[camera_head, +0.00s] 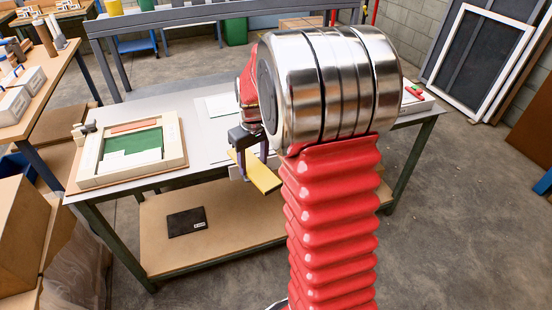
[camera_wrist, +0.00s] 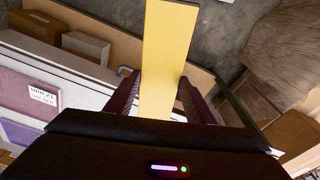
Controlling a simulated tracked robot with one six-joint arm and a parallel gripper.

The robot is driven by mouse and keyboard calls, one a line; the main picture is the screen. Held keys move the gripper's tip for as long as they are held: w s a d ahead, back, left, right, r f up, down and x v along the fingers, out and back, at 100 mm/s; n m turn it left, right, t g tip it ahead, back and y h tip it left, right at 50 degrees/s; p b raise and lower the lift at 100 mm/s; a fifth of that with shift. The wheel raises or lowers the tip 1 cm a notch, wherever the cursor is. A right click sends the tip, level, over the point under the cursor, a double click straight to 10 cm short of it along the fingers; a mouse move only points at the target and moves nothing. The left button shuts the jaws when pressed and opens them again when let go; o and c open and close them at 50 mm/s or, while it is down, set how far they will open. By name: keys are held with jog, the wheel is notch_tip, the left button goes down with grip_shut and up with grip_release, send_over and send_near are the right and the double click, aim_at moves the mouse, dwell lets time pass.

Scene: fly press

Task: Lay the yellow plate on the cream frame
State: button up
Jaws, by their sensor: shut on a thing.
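My gripper (camera_head: 252,158) hangs just beyond the front edge of the table and is shut on the yellow plate (camera_head: 264,176). The plate is a long flat strip. In the wrist view it stretches away (camera_wrist: 166,45) from between my two dark fingers (camera_wrist: 160,98). The cream frame (camera_head: 177,142) lies on the left part of the table, well to the left of my gripper. It has a green inside, with a reddish strip along its far side and white pieces near its front. My arm hides part of the table's middle and right.
The grey table (camera_head: 207,158) has a lower wooden shelf (camera_head: 255,215) with a dark folder (camera_head: 187,221) on it. A small grey and brown object (camera_head: 83,130) stands at the frame's left corner. The tabletop between frame and gripper looks clear. A wooden bench (camera_head: 62,62) stands at left.

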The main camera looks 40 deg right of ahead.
jog(key=w+a+f, duration=0.1)
jog(key=w+a, duration=0.1)
jog(key=a, duration=0.7)
jog(key=w+a+f, duration=0.2)
jog(key=w+a, duration=0.1)
jog(key=a, duration=0.6)
jog(key=shift+a, duration=0.25)
jog(key=shift+s+f, duration=0.1)
jog(key=shift+s, duration=0.1)
